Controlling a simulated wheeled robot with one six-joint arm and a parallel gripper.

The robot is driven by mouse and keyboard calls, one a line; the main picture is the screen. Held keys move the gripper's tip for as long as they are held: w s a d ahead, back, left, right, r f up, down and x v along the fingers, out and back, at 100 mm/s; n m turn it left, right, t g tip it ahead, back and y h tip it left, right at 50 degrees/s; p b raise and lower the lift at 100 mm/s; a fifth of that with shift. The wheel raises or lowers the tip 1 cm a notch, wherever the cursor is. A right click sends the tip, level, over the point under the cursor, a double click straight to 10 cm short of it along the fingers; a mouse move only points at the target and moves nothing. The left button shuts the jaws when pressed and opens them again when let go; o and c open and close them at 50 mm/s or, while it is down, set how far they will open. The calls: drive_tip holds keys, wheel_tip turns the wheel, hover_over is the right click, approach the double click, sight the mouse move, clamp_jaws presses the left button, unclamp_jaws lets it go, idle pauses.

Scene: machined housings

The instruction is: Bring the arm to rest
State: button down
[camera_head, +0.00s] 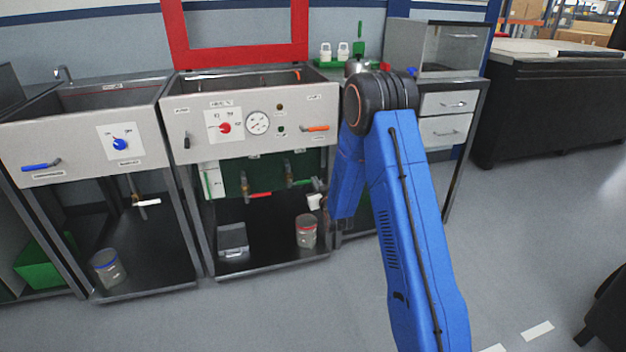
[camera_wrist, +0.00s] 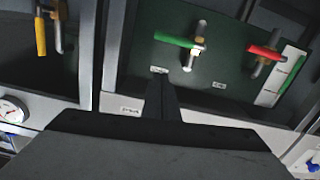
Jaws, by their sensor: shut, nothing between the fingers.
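My blue arm (camera_head: 410,220) rises from the bottom of the head view, bends at a black elbow joint and reaches down in front of the right end of the wash station. The end of the arm is mostly hidden behind its own links there. In the wrist view my gripper (camera_wrist: 160,82) has its dark fingers together, with nothing between them. The fingers point toward a dark green panel with a green-handled valve (camera_wrist: 178,41) and a red-handled valve (camera_wrist: 265,52). The fingers look apart from both valves.
A steel station (camera_head: 250,105) with a gauge and knobs stands before the arm, a sink unit (camera_head: 75,150) to its left. A jar with a red rim (camera_head: 306,232) and a grey box (camera_head: 233,240) sit on its lower shelf. The grey floor in front is open.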

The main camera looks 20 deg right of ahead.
drive_tip(key=s+a+r+g, duration=0.1)
drive_tip(key=s+r+g, duration=0.2)
drive_tip(key=s+r, duration=0.7)
drive_tip(key=s+r+g, duration=0.3)
drive_tip(key=s+r, duration=0.4)
drive_tip(key=s, duration=0.6)
drive_tip(key=s+r+g, duration=0.1)
drive_tip(key=s+g, duration=0.2)
drive_tip(key=s, duration=1.5)
drive_tip(key=s+r+m+g, duration=0.1)
drive_tip(key=s+g, duration=0.2)
drive_tip(key=s, duration=1.6)
drive_tip(key=shift+s+a+r+g, duration=0.2)
drive_tip(key=shift+a+r+g, duration=0.15)
drive_tip(key=shift+a, duration=0.1)
